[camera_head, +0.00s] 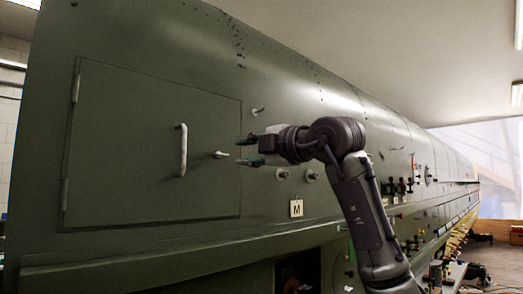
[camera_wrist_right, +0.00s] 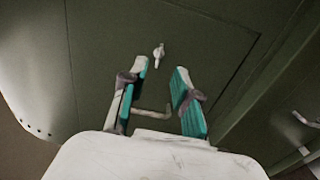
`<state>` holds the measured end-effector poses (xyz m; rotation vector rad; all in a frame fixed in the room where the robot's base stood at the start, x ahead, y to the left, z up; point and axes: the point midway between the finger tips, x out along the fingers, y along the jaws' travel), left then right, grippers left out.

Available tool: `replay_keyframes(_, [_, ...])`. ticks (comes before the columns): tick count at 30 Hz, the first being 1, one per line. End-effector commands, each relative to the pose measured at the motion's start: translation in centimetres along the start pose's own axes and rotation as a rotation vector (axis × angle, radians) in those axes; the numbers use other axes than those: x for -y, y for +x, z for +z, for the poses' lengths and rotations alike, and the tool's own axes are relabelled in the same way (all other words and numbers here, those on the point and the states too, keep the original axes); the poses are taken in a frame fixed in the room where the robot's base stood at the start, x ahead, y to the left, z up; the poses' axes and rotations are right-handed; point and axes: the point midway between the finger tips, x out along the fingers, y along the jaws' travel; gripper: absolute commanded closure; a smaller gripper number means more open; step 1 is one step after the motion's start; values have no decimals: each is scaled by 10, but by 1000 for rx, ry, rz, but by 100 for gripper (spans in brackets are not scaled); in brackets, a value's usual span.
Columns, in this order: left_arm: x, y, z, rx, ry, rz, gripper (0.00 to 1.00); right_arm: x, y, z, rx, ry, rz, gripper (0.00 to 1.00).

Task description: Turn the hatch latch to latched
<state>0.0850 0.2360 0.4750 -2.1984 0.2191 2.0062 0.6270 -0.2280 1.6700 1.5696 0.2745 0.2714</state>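The hatch (camera_head: 120,160) is a green panel in the fuselage side, flush with the skin around it. Its latch (camera_head: 220,154) is a small pale lever near the panel's right edge, lying about level in the head view. In the right wrist view the latch (camera_wrist_right: 159,54) shows just beyond the fingertips, between their lines. My right gripper (camera_head: 247,151) is open, empty and a little right of the latch, apart from it. Its two teal-padded fingers (camera_wrist_right: 162,72) are spread in the right wrist view. My left gripper is not in view.
A pale upright handle (camera_head: 182,150) stands out from the hatch left of the latch. Small round fittings (camera_head: 283,174) and a plate marked M (camera_head: 296,208) are on the skin below right. Tools and parts crowd the lower right.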

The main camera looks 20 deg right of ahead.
Motion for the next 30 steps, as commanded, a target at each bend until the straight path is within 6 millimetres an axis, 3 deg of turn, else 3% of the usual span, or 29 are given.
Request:
replay_keyframes(4, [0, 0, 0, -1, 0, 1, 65, 0, -29, 1, 2, -1, 1, 70])
replay_keyframes(10, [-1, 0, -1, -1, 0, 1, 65, 0, -49, 1, 0, 1, 0, 70])
replay_keyframes(26, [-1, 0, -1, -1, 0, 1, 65, 0, -52, 0, 0, 1, -1, 70])
replay_keyframes(30, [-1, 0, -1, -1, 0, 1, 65, 9, -43, -9, -43, -13, 5, 70])
